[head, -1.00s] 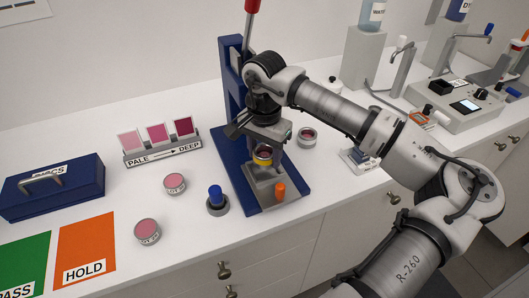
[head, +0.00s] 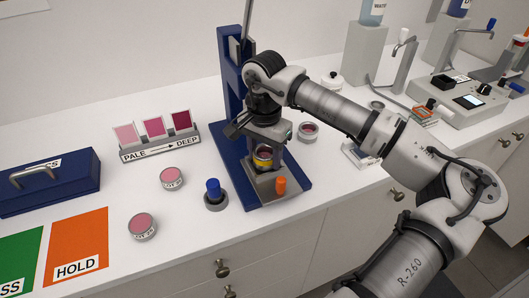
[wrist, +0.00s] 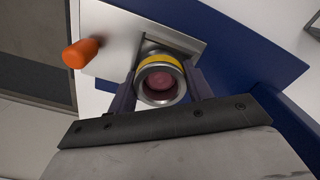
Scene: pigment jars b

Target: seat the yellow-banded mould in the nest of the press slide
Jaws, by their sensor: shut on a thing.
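The yellow-banded mould (head: 263,157) is a round metal cup with pink contents, just above or at the press slide (head: 270,186). In the wrist view the mould (wrist: 158,80) sits between the two fingers of my gripper (wrist: 160,88), which is shut on it. The slide (wrist: 118,32) is a metal plate with an orange knob (head: 281,184) at its front. A dark square-edged opening shows in the slide behind the mould. The mould hides most of the nest, and I cannot tell whether it touches the slide.
The blue press frame (head: 231,75) stands behind my gripper. A blue-topped tool (head: 214,190) stands left of the press base, with pink pots (head: 171,178) farther left. Another pot (head: 308,131) is right of the press. The front counter edge is close by.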

